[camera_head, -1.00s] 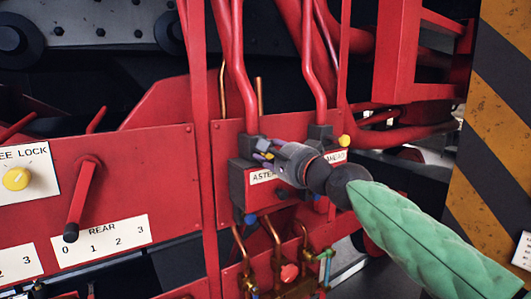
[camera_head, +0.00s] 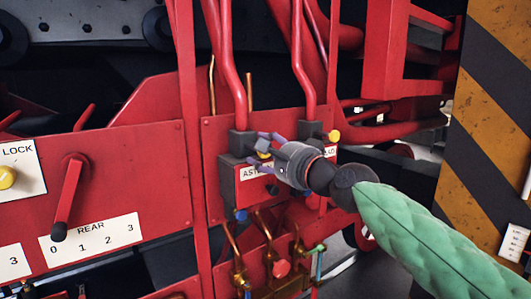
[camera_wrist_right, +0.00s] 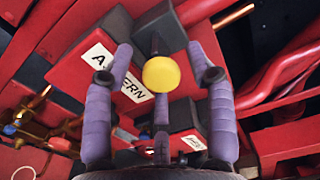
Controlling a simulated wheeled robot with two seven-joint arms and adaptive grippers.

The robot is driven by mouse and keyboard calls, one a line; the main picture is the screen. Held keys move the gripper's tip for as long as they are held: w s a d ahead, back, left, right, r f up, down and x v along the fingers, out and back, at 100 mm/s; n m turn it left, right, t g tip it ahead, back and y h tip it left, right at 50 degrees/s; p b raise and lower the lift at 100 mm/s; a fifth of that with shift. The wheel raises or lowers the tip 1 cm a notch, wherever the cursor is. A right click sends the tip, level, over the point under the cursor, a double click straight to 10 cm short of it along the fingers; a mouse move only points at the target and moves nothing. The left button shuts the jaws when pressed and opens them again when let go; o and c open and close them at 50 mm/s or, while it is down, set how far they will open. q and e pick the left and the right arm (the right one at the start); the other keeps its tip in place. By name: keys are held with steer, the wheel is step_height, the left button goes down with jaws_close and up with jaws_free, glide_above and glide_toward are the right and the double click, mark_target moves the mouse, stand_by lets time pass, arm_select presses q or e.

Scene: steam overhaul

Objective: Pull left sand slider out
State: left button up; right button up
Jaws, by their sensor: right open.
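The left sand slider has a round yellow knob (camera_wrist_right: 161,74) on a dark block with an ASTERN label (camera_wrist_right: 114,80). In the head view this knob (camera_head: 264,153) is mostly hidden by my right gripper (camera_head: 262,147). In the right wrist view my right gripper (camera_wrist_right: 160,52) is open, with purple fingers on both sides of the knob and a third finger below it. No finger clearly touches the knob. A second yellow knob (camera_head: 333,136) sits on the AHEAD block to the right. My left gripper is not in view.
Red pipes (camera_head: 304,60) rise above the blocks. Copper pipes and small valves (camera_head: 265,265) lie below. A red lever (camera_head: 67,200) over a REAR number plate (camera_head: 90,238) is on the left. A striped yellow-black post (camera_head: 490,120) stands right.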

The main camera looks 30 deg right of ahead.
steer(key=s, duration=1.1)
steer(key=shift+s+d, duration=0.4)
steer(key=shift+d, duration=0.05)
